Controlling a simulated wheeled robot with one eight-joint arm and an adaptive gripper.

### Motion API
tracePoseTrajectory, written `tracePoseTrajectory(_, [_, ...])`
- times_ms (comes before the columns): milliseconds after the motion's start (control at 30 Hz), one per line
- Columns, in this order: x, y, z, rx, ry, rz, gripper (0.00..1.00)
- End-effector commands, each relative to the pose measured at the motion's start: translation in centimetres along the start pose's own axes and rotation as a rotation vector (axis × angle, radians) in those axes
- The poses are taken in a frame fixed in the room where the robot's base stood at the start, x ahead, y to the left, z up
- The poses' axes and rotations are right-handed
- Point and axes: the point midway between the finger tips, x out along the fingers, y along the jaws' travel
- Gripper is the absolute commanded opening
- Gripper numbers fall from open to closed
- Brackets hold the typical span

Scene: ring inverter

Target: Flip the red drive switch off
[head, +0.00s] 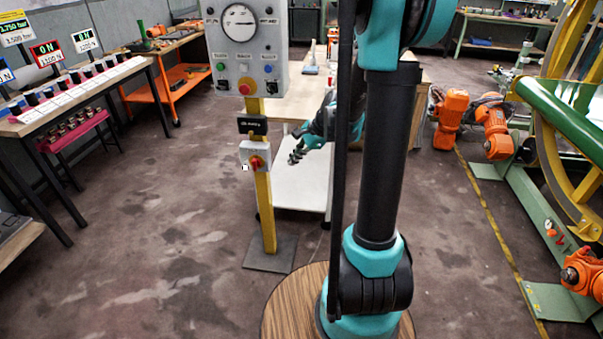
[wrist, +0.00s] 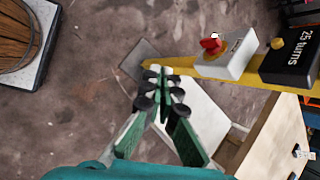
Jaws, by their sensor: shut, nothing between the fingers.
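The red drive switch (head: 256,162) is a red knob on a small pale box (head: 248,152) fixed to a yellow post. In the wrist view the red switch (wrist: 211,44) sits on its white box (wrist: 232,56) at the upper right. My gripper (head: 296,157) is to the right of the switch in the head view, apart from it. In the wrist view my gripper (wrist: 162,76) has its fingers together, with nothing held, and points left of and below the switch. It does not touch the box.
The yellow post (head: 264,205) stands on a grey floor plate (head: 270,253). Above the switch are a black label box (head: 252,125) and a grey panel with a dial and buttons (head: 246,60). A table (head: 300,105) stands behind. Orange robots (head: 450,118) are at the right. Floor at left is clear.

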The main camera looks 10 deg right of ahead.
Motion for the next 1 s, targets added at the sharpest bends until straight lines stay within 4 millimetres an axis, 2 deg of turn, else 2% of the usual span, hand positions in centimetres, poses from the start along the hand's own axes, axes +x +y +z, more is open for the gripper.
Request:
tracePoseTrajectory(300, [-1.6, 4.5, 1.1, -0.277, 0.099, 0.030, 0.00])
tracePoseTrajectory(500, [-2.3, 6.6, 1.4, -0.406, 0.142, 0.052, 0.00])
tracePoseTrajectory(700, [-2.5, 7.4, 1.4, -0.464, 0.161, 0.062, 0.00])
tracePoseTrajectory(1000, [-2.6, 7.5, 1.4, -0.471, 0.163, 0.063, 0.00])
